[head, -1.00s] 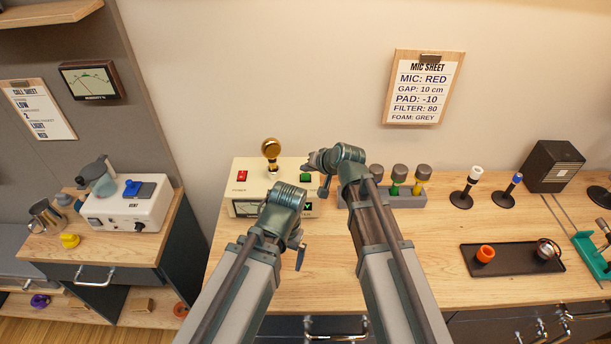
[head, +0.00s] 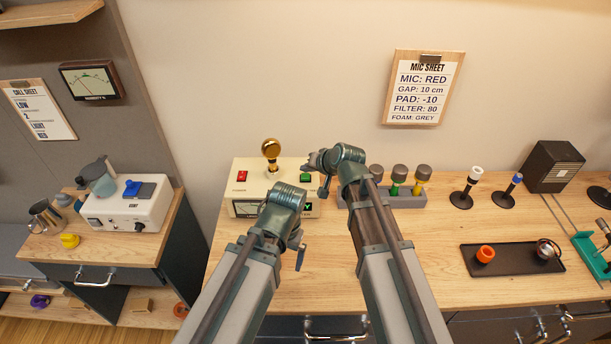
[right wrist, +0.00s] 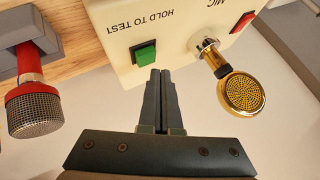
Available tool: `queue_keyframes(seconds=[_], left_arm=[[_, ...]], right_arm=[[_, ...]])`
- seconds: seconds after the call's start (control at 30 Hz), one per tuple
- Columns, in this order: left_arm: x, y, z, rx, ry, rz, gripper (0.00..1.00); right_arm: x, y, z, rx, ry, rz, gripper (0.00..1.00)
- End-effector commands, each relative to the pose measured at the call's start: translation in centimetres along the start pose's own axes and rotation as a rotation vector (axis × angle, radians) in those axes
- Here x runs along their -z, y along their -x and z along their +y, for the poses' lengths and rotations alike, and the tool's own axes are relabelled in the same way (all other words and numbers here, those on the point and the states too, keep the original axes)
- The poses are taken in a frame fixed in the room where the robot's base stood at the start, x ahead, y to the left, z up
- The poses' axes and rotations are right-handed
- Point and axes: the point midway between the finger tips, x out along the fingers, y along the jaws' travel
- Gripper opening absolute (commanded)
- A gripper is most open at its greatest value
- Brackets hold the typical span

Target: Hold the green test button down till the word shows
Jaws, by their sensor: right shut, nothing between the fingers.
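The cream test box (head: 243,192) stands on the wooden bench in the head view. Its green button (head: 306,178) is on the top panel at the right, and the same green button (right wrist: 146,54) shows beside the words HOLD TO TEST in the right wrist view. My right gripper (right wrist: 160,72) is shut and empty, its tips close beside the button; I cannot tell if they touch it. In the head view my right gripper (head: 311,161) is at the box's back right. My left gripper (head: 299,246) is in front of the box, its jaws unclear. A small dark display (head: 308,207) shows a green mark, partly hidden by my left arm.
A gold microphone (head: 271,150) stands on the box beside a red button (head: 243,176). A grey rack (head: 408,201) with several microphones is just right of my right arm; a red one (right wrist: 29,70) shows in the wrist view. A black tray (head: 512,268) lies farther right.

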Motion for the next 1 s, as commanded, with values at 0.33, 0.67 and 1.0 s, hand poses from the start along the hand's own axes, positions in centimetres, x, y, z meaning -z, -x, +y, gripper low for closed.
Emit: queue_keyframes(seconds=[0.33, 0.67, 1.0], left_arm=[[0.0, 0.0, 0.0, 0.0, 0.0, 0.0, 1.0], [0.05, -0.87, 0.08, 0.0, 0.0, 0.0, 1.0], [0.05, -0.83, 0.08, 0.0, 0.0, 0.0, 1.0]], right_arm=[[0.0, 0.0, 0.0, 0.0, 0.0, 0.0, 0.0], [-0.45, -0.61, 0.44, 0.0, 0.0, 0.0, 0.0], [-0.43, -0.57, 0.42, 0.0, 0.0, 0.0, 0.0]])
